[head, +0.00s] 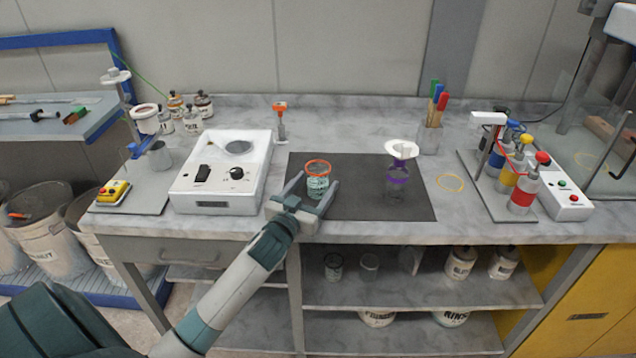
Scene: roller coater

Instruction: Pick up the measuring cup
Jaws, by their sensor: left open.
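The measuring cup (317,184) is a small clear cup with an orange rim and green markings. It stands upright on the dark mat (350,206) near the mat's left side. My left gripper (314,189) is open, with one finger on each side of the cup. I cannot tell whether the fingers touch it. The gripper's palm is in front of the cup, towards the bench edge. My right gripper does not show.
A purple-banded bottle with a white funnel (398,180) stands on the mat to the right. A white hotplate-like device (222,172) is close on the left. Bottles on a stand (522,188) are at the right. The mat between cup and bottle is clear.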

